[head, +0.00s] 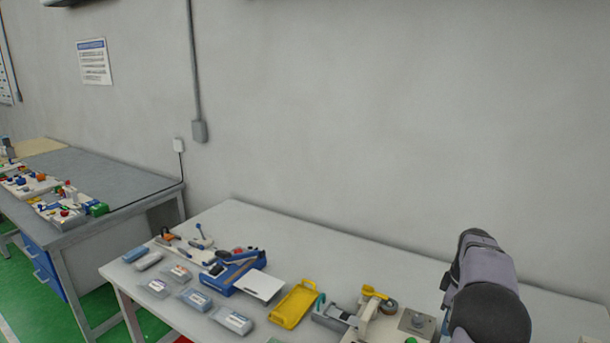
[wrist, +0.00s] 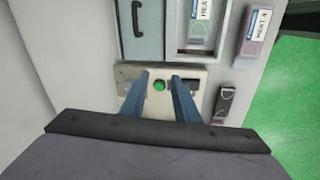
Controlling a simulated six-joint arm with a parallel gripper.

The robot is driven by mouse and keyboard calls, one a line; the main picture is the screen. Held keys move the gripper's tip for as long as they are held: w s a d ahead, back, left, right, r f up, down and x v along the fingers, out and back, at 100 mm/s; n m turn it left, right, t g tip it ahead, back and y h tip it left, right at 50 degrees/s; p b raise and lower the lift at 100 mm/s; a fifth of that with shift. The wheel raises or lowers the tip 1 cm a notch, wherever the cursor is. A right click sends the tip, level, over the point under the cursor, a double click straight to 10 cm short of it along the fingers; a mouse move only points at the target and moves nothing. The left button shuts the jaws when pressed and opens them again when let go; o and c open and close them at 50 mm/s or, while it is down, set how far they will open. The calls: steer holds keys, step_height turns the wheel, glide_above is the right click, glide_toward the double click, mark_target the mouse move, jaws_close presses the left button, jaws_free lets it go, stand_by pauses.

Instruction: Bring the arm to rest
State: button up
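My gripper (wrist: 158,75) shows in the wrist view as two blue-grey fingers held apart with nothing between them. Past the fingertips is a pale plate with a round green button (wrist: 159,86), seen in the gap between the fingers. I cannot tell how far the fingertips are from the plate. In the head view my dark grey arm stands at the lower right over the workbench (head: 330,243), and its gripper is hidden or out of frame.
On the bench lie a yellow tray (head: 293,305), a blue device (head: 235,268), a white sheet (head: 262,285) and several grey packs. The wrist view shows a handled grey panel (wrist: 138,25), a labelled pack (wrist: 260,30) and a dark item (wrist: 225,102). The bench's back strip is clear.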

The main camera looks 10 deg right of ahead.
steer(key=s+a+m, duration=0.2)
steer(key=a, duration=1)
steer(key=s+a+m, duration=0.2)
steer(key=a, duration=0.9)
steer(key=s+a+f+m+g+y, duration=0.1)
steer(key=s+a+f+m, duration=0.2)
steer(key=s+a, duration=1)
steer(key=s+f, duration=0.1)
steer(key=s, duration=0.1)
steer(key=shift+s+f, duration=0.15)
steer(key=shift+s, duration=0.2)
steer(key=shift+a+f, duration=0.1)
step_height(320, 180, down, 13)
steer(key=b, duration=1.3)
